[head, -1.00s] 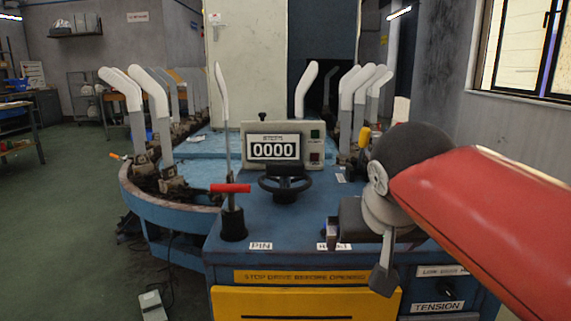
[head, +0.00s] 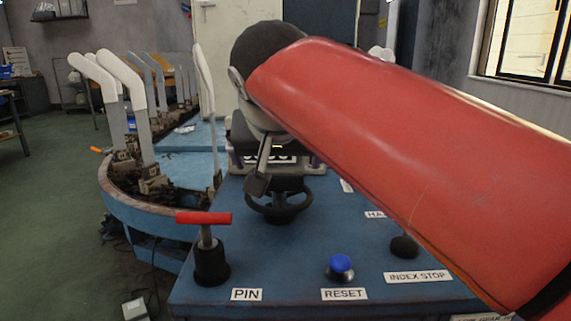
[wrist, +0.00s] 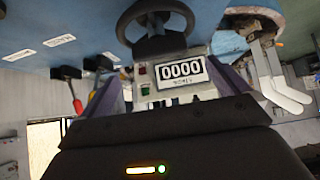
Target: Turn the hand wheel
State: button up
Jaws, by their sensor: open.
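The hand wheel (head: 278,214) is a dark ring on the blue machine top (head: 285,255), in front of the counter box. It also shows at the top of the wrist view (wrist: 155,24). The counter display (wrist: 181,71) reads 0000; in the head view my arm hides most of it. My gripper (head: 279,160) is open and empty above and behind the wheel. In the wrist view its two purplish fingers (wrist: 168,72) stand apart on either side of the counter box. I see no contact with the wheel.
A red T-handle pin (head: 204,218) stands left of the wheel. A blue reset button (head: 341,267) and a black index stop knob (head: 404,246) are at front right. White sock boards (head: 128,80) line the curved track at left. My red arm covers the right side.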

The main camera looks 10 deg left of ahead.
aim_at(279, 174)
jog(key=shift+w+a+f, duration=0.1)
jog(key=shift+w+f, duration=0.05)
jog(key=shift+w, duration=0.2)
jog(key=shift+x, duration=3.55)
jog(key=c, duration=0.9)
